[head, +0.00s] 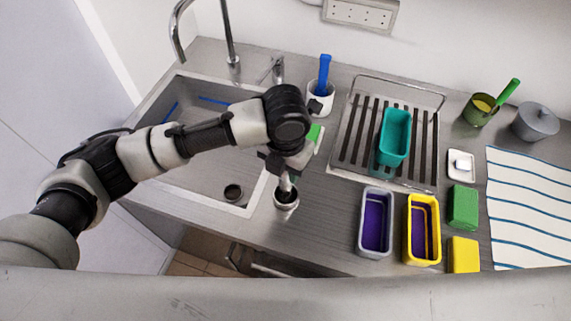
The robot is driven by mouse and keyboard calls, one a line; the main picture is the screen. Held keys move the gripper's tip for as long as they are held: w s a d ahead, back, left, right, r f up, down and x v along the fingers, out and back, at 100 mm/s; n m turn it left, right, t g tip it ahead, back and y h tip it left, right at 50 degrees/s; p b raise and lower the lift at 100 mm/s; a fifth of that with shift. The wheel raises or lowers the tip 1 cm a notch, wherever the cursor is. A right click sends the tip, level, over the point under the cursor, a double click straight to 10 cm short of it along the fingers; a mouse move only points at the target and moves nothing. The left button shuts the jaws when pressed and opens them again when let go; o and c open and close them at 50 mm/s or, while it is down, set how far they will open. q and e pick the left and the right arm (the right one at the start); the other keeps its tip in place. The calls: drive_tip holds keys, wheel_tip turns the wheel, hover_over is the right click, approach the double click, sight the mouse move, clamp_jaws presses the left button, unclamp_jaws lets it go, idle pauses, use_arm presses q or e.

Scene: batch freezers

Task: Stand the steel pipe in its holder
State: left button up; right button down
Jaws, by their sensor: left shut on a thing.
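My left gripper (286,171) reaches in from the left over the counter just right of the sink. It points down and is shut on the steel pipe (285,185), whose short visible part is below the fingers. The pipe is close to upright, and its lower end appears within the mouth of the small round steel holder (286,204) on the counter. Whether it rests on the holder's bottom cannot be seen. The gripper and wrist hide the upper part of the pipe. My right gripper is not in view.
The sink (200,165) lies left of the holder. A white cup with a blue brush (324,75) and a green item (314,135) stand behind. A drying rack (350,165) holds a teal tub. Grey (361,235) and yellow (410,245) tubs stand to the right.

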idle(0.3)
use_arm(q)
drive_tip(key=shift+r+p, duration=0.1)
drive_tip(key=shift+p, duration=0.2)
drive_tip(key=shift+f+b, duration=0.35)
drive_tip(key=shift+f, duration=0.35)
drive_tip(key=o, duration=0.6)
drive_tip(key=shift+c, duration=0.2)
drive_tip(key=shift+r, duration=0.1)
wheel_tip(320, 180, up, 8)
drive_tip(key=p, duration=0.8)
drive_tip(key=shift+r, duration=0.25)
drive_tip(key=shift+r+p, duration=1.05)
drive_tip(key=shift+r, duration=0.15)
